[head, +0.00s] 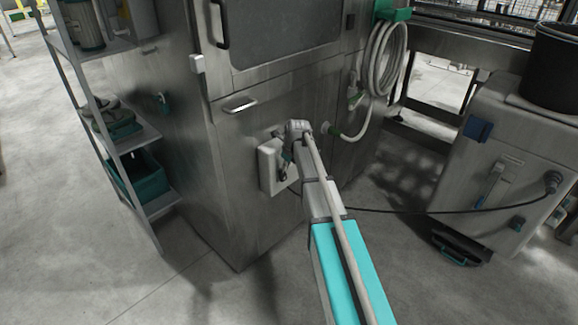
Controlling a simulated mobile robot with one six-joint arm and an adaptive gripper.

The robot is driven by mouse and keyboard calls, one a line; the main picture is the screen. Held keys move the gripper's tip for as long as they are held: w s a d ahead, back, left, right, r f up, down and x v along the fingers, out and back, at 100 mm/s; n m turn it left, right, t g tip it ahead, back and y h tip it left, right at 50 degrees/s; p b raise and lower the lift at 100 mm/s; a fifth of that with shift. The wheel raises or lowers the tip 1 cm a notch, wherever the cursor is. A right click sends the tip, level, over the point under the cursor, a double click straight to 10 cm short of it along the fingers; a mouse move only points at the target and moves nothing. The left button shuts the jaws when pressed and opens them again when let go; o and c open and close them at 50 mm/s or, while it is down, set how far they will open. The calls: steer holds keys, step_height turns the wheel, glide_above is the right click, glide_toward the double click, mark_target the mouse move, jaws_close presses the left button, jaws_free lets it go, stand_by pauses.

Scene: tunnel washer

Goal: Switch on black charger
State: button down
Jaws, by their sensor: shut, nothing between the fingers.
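A pale wall box (268,168) is fixed low on the front of the steel machine. A black cable (400,211) runs from beside this box to a socket on the grey cart at the right. I see no clearly black charger; the box is light in colour, and my gripper and wrist cover part of its face. My gripper (281,174) is shut and empty, dark and small, right in front of the box. I cannot tell whether it touches the box. No switch can be made out.
A steel machine (225,170) stands behind the box. A shelf rack (150,135) with teal bins is at the left. A coiled hose (383,60) hangs at the right. The grey cart (520,140) carries a black bucket (553,68). The floor at left is clear.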

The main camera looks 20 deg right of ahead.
steer(key=shift+s, duration=0.1)
steer(key=p+v, duration=1)
steer(key=v, duration=0.1)
steer(key=shift+s+d+p, duration=0.3)
steer(key=shift+s+p, duration=0.05)
steer(key=shift+p, duration=0.05)
stand_by(0.3)
steer(key=shift+r, duration=0.15)
steer(key=shift+s, duration=0.1)
stand_by(0.4)
